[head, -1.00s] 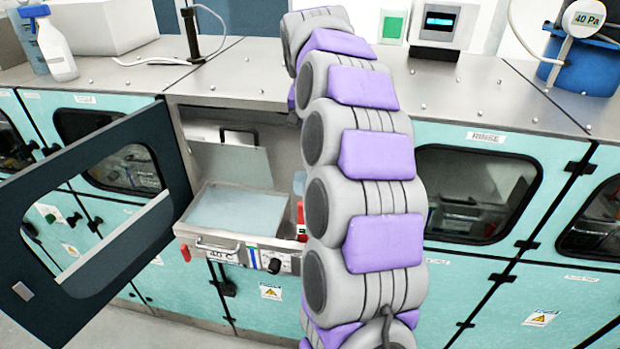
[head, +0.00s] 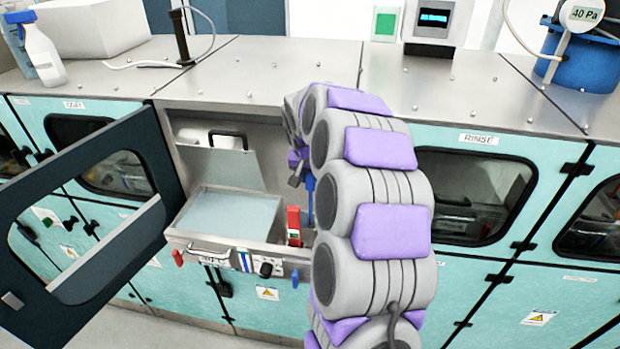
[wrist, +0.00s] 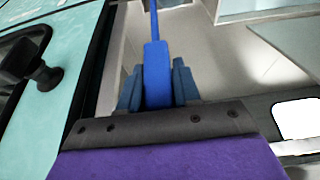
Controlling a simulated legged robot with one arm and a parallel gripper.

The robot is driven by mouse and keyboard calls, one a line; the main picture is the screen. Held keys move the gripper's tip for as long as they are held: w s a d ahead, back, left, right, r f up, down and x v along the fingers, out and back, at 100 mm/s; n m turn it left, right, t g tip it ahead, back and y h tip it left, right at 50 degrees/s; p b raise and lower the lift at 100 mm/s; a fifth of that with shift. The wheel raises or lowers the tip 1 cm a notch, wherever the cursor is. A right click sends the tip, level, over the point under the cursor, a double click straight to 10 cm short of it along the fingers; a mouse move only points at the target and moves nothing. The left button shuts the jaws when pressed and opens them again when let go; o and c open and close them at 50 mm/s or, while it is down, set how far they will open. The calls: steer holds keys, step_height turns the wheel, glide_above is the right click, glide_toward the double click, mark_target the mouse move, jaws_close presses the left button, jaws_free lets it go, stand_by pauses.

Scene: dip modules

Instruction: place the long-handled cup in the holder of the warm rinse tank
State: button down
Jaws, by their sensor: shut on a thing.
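The long-handled cup (head: 309,195) shows only as a blue handle at the left edge of my arm; its cup end is hidden. My gripper (head: 297,172) is at the right side of the open bay. In the wrist view it (wrist: 157,88) is shut on the thick blue grip of the cup's handle (wrist: 157,68), and a thin blue rod runs on from the grip. The tank (head: 232,216) has pale liquid and a front panel with a handle and knob. A red upright part (head: 294,226), possibly the holder, stands at its right front, just left of the handle.
A dark windowed door (head: 95,210) stands open at the left of the bay. A tilted pale lid (head: 222,166) with a black handle is behind the tank. The steel counter (head: 270,70) overhangs above. A closed RINSE door (head: 470,200) is at the right.

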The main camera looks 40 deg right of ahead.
steer(key=shift+d+f, duration=0.15)
steer(key=shift+f, duration=0.45)
steer(key=shift+a+r, duration=0.1)
steer(key=shift+a, duration=0.25)
steer(key=shift+a+f, duration=0.2)
steer(key=shift+a, duration=0.1)
steer(key=shift+f+b, duration=0.25)
steer(key=shift+b, duration=0.2)
steer(key=shift+d+f, duration=0.2)
steer(key=shift+d, duration=0.15)
steer(key=c, duration=1.1)
jaws_free()
steer(key=shift+d, duration=0.2)
steer(key=o, duration=0.3)
steer(key=shift+a, duration=0.2)
steer(key=shift+a+r, duration=0.1)
steer(key=shift+a, duration=0.1)
